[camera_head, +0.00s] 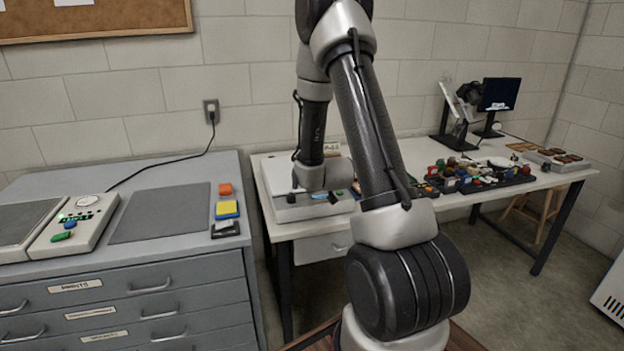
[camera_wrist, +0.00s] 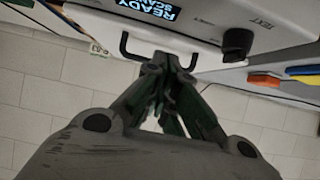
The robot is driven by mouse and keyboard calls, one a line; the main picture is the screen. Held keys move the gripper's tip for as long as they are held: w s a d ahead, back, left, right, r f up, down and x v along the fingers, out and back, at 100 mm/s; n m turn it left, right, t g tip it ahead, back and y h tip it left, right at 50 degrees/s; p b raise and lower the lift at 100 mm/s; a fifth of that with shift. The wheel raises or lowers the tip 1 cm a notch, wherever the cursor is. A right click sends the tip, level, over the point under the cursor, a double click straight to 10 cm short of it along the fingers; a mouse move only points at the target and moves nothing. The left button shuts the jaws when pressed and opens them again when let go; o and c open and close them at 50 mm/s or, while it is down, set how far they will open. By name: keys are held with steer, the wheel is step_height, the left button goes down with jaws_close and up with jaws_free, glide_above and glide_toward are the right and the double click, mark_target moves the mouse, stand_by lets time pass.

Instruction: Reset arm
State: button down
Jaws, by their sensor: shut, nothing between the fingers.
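My arm rises through the middle of the head view and bends down to my wrist over a pale box-shaped device (camera_head: 292,213) on the white table; my fingers cannot be made out there. In the wrist view my gripper (camera_wrist: 168,72) is shut and empty, with its fingertips together. The tips are in line with a black bracket-like handle (camera_wrist: 124,45) on the front of the device (camera_wrist: 205,18). I cannot tell whether they touch it. The device's lit display (camera_wrist: 148,8) reads "READY SCAN", seen upside down, beside a black knob (camera_wrist: 237,44).
A grey drawer cabinet (camera_head: 130,305) stands at left, with a control box (camera_head: 75,226), a grey mat (camera_head: 160,212) and coloured blocks (camera_head: 227,209) on top. Black trays (camera_head: 480,182) of small coloured items and a monitor (camera_head: 499,94) are on the white table (camera_head: 440,206). Floor shows at right.

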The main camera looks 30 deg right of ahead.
steer(key=s+a+f+g+y, duration=0.1)
steer(key=s+a+f+g, duration=0.3)
steer(key=s, duration=0.5)
steer(key=s+a+f+g+y, duration=0.2)
steer(key=s+f+g, duration=0.25)
steer(key=s, duration=0.45)
steer(key=s+a+r+n, duration=0.1)
steer(key=s+r, duration=0.4)
steer(key=r, duration=0.5)
steer(key=s+a+r+n+t, duration=0.1)
steer(key=s+a+r, duration=0.3)
steer(key=r, duration=0.6)
steer(key=s+a+r+n, duration=0.1)
steer(key=s+a+r, duration=0.2)
steer(key=s+r, duration=0.5)
steer(key=v, duration=0.2)
steer(key=shift+w+r, duration=0.15)
steer(key=shift+r, duration=0.3)
